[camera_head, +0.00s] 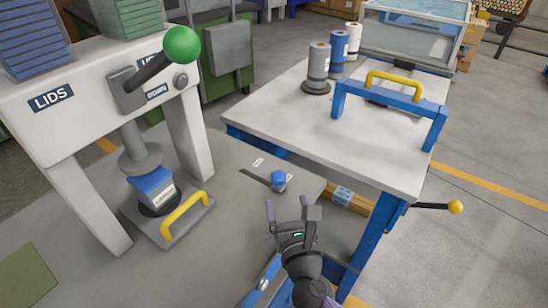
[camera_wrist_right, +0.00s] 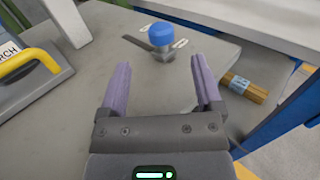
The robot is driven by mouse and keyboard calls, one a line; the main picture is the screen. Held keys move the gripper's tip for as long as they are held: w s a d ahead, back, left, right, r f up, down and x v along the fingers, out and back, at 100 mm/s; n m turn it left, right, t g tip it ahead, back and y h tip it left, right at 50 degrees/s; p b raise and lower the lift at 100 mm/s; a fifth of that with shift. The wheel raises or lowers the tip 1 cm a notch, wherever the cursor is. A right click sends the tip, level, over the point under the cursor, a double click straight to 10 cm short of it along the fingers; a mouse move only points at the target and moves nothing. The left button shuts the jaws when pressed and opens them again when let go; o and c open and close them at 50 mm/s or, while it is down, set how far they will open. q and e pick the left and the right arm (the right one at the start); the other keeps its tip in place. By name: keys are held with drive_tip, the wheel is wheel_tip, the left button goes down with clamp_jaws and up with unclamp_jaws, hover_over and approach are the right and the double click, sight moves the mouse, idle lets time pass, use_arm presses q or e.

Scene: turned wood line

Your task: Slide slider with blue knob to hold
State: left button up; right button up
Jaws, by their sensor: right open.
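The slider's blue knob (camera_head: 278,177) stands on a grey metal base at the right end of a dark slot (camera_head: 255,177) in the grey bench top. Small white labels lie by the slot, too small to read. The knob also shows in the right wrist view (camera_wrist_right: 161,33), beyond the fingertips, with the slot running to its left. My right gripper (camera_head: 288,205) is open and empty, just short of the knob and apart from it. Its two purple fingers (camera_wrist_right: 160,78) point toward the knob in the right wrist view. My left gripper is not in view.
A white press frame (camera_head: 88,78) with a green ball lever (camera_head: 181,45) stands at left. A yellow-handled plate (camera_head: 185,212) lies below it. A white table (camera_head: 300,125) with blue legs and a blue frame (camera_head: 385,98) is at right. The bench around the knob is clear.

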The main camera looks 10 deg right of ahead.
sight(280, 181)
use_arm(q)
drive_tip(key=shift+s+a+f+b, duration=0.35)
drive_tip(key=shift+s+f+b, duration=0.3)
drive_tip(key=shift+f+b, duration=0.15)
use_arm(e)
drive_tip(key=w, duration=0.8)
drive_tip(key=shift+w, duration=0.35)
clamp_jaws()
